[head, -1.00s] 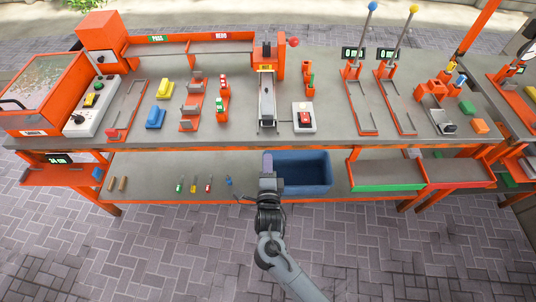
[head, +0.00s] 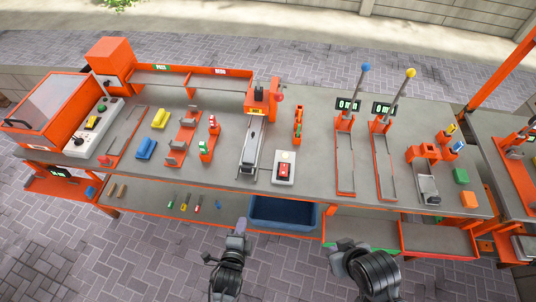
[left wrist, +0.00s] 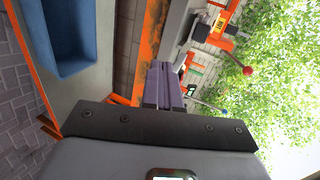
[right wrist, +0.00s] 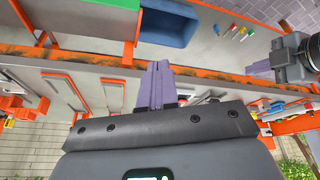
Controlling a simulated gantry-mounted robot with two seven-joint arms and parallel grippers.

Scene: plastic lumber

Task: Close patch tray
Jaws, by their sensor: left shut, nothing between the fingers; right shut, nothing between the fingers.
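No part is labelled as the patch tray, so I cannot tell for sure which it is. A grey metal tray (head: 428,188) sticks out at the front of a small orange press at the bench's right. A long grey slide (head: 253,150) lies under an orange station mid-bench. My left gripper (head: 241,225) is below the bench's front edge, near the blue bin; its purple fingers (left wrist: 165,86) are together and empty. My right gripper (head: 343,244) is low in front of the red and green trays; its fingers are together and empty in the right wrist view (right wrist: 155,86).
The blue bin (head: 283,213) is on the lower shelf. A red-button box (head: 284,168) stands beside the slide. Two orange rails with posts (head: 344,160) stand right of centre. Green (head: 461,176) and orange blocks (head: 469,200) lie by the press. The paved floor in front is clear.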

